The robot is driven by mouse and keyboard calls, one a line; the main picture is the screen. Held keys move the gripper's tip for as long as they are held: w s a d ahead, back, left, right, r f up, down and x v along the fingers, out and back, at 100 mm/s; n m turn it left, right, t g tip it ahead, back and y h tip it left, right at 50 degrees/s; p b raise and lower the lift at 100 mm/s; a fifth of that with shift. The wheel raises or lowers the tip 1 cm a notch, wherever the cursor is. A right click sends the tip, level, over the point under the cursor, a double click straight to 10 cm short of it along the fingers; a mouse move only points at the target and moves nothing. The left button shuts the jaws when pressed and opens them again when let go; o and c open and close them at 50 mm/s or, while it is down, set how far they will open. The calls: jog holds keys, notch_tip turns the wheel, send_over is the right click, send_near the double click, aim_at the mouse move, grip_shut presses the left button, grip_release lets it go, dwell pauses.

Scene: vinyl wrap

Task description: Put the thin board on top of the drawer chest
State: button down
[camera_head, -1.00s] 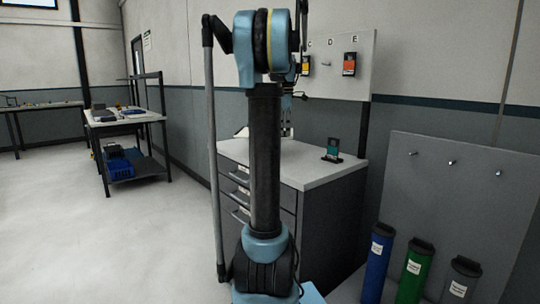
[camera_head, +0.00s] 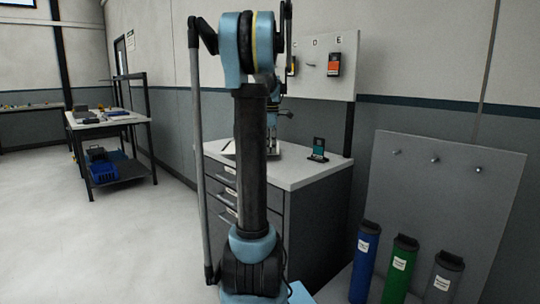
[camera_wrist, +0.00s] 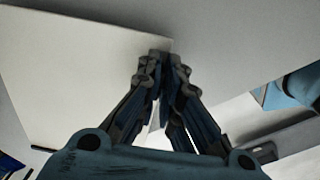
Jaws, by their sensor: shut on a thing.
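The drawer chest (camera_head: 325,212) stands behind my arm in the head view, with a light top and dark sides. My gripper (camera_wrist: 163,62) is shut on the thin board (camera_wrist: 75,65), a pale flat sheet that fills the upper left of the wrist view. In the head view my gripper (camera_head: 272,142) is low over the chest top, mostly behind my arm. A pale piece of the board (camera_head: 229,148) shows left of my arm. I cannot tell whether the board touches the chest top.
A small dark device on a stand (camera_head: 318,150) is on the chest top's right side. A wall panel (camera_head: 325,65) rises behind it. Blue (camera_head: 364,262), green (camera_head: 400,270) and grey (camera_head: 443,278) tubes stand at right. Open floor lies at left.

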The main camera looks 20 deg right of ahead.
jog(key=shift+f, duration=1.45)
jog(key=c, duration=1.8)
grip_release()
jog(key=shift+r, duration=0.1)
